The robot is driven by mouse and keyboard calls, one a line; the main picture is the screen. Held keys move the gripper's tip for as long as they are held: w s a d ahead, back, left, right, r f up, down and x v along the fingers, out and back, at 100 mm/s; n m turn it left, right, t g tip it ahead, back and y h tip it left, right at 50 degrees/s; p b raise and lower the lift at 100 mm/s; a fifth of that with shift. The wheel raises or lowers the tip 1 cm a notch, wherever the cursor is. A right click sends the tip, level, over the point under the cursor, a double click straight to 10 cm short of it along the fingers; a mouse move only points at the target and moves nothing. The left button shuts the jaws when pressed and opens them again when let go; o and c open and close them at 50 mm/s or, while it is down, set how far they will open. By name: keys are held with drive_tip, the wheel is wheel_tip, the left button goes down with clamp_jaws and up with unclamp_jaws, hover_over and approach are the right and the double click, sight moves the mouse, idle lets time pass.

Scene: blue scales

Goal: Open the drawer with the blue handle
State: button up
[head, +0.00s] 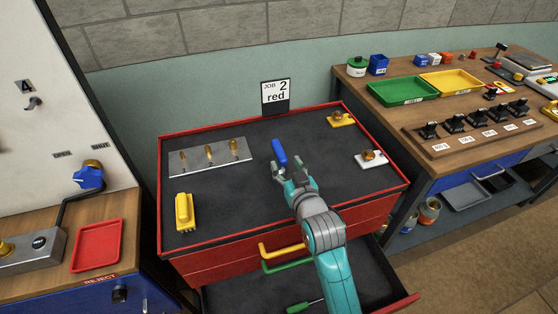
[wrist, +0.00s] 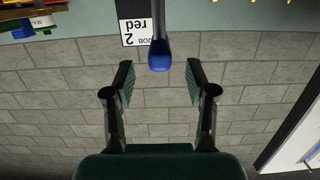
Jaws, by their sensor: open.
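My gripper (head: 290,168) is open above the dark top of the red cabinet (head: 190,270); in the wrist view its fingers (wrist: 160,82) stand apart with nothing between them. A blue rounded piece (head: 279,152) is just beyond the fingertips; the wrist view shows it as a blue end (wrist: 159,56) on a grey shaft. I cannot tell whether it touches the top. The cabinet front has a yellow handle (head: 282,250) and a green handle (head: 288,265), partly behind my arm. A lower drawer (head: 240,293) is open. No blue drawer handle shows on the cabinet.
A grey plate (head: 212,157) with brass pieces and a yellow block (head: 184,212) lie on the cabinet's left side. Yellow (head: 342,119) and white (head: 372,158) fixtures stand at the right. A workbench (head: 395,125) stands right.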

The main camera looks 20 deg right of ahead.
sight(279, 152)
drive_tip(key=shift+w+f, duration=0.2)
drive_tip(key=shift+w, duration=1)
drive_tip(key=shift+w+f, duration=0.15)
drive_tip(key=shift+w, duration=1)
drive_tip(key=shift+w+f, duration=0.2)
drive_tip(key=shift+w, duration=1)
clamp_jaws()
